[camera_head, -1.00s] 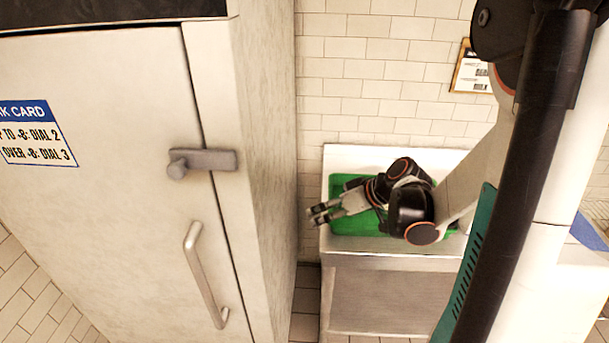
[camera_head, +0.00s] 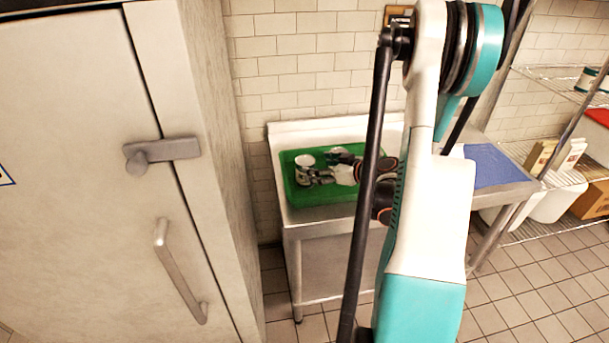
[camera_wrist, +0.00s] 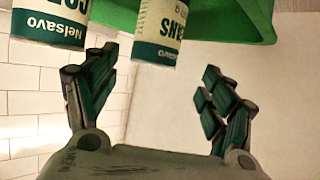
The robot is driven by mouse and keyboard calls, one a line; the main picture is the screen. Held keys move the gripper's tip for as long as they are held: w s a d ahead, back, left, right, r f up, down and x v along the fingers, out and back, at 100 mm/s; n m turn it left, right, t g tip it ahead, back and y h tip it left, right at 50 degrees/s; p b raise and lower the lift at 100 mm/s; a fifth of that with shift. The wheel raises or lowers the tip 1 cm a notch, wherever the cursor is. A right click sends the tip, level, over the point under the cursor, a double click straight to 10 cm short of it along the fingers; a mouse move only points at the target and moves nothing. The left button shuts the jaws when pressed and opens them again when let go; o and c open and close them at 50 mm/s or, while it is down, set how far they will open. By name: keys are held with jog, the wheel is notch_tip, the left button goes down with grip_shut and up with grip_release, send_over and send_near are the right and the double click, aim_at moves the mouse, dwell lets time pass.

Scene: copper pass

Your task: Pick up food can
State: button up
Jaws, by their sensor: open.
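Two food cans with white and dark green labels stand at the green tray (camera_head: 340,192) on the steel table. One can (camera_head: 305,162) shows near the tray's left side and another (camera_head: 338,151) behind my gripper (camera_head: 322,176). In the wrist view, one labelled can (camera_wrist: 50,22) is at the upper left and a beans can (camera_wrist: 160,30) is at the top centre. My gripper (camera_wrist: 160,72) is open, with its fingers spread and nothing between them. The beans can lies beyond the gap between the fingertips. Part of the tray is hidden behind my arm.
A tall grey cabinet (camera_head: 75,150) with a latch and handle stands close on the left. A blue mat (camera_head: 495,165) lies on the table's right part. Wire shelves (camera_head: 560,180) with boxes and containers are at the right. Tiled floor is open in front of them.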

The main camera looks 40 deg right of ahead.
aim_at(305, 163)
jog(key=shift+d+b+x, duration=0.15)
jog(key=shift+b+x, duration=0.5)
jog(key=shift+x, duration=1.25)
jog(key=shift+d+b+x, duration=0.15)
jog(key=shift+b+x, duration=0.45)
jog(key=shift+x, duration=1.35)
jog(key=shift+r, duration=0.2)
jog(key=c, duration=1.5)
